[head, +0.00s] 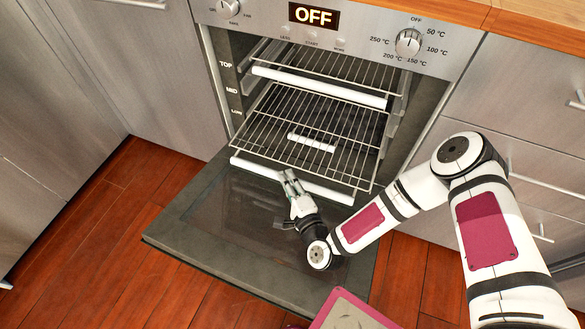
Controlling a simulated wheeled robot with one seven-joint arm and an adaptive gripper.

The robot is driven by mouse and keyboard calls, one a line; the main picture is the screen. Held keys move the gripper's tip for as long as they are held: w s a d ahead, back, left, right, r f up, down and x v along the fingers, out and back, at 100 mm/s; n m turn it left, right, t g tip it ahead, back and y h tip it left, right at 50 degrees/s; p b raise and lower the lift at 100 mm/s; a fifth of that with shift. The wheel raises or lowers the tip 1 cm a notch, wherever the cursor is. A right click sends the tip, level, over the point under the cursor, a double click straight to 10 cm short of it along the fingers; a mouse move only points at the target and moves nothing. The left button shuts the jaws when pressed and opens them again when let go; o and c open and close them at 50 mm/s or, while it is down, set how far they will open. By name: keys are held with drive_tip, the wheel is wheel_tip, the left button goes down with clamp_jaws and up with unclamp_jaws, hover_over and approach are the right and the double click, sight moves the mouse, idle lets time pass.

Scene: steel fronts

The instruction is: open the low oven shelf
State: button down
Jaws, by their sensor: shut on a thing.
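The oven (430,62) has its door (200,222) folded down flat towards the floor. A wire shelf (300,125) stands out of the oven over the door, well forward of the upper shelf. A white front bar (252,167) runs along its front edge. My gripper (287,177) is shut on this bar near its middle, with my wrist over the open door. The labels TOP, MID and LOW are on the oven's left inner edge; I cannot tell for sure which level this shelf is on.
An upper wire shelf with its own white bar (318,88) sits further back inside. A short white piece (311,142) shows through the wires below. Drawers (520,130) stand at the right, cabinet fronts (150,75) at the left. Wooden floor (105,250) lies around the door.

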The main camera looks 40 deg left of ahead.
drive_tip(key=shift+s+d, duration=0.1)
drive_tip(key=shift+s, duration=0.1)
drive_tip(key=c, duration=1.4)
unclamp_jaws()
drive_tip(key=v, duration=1.2)
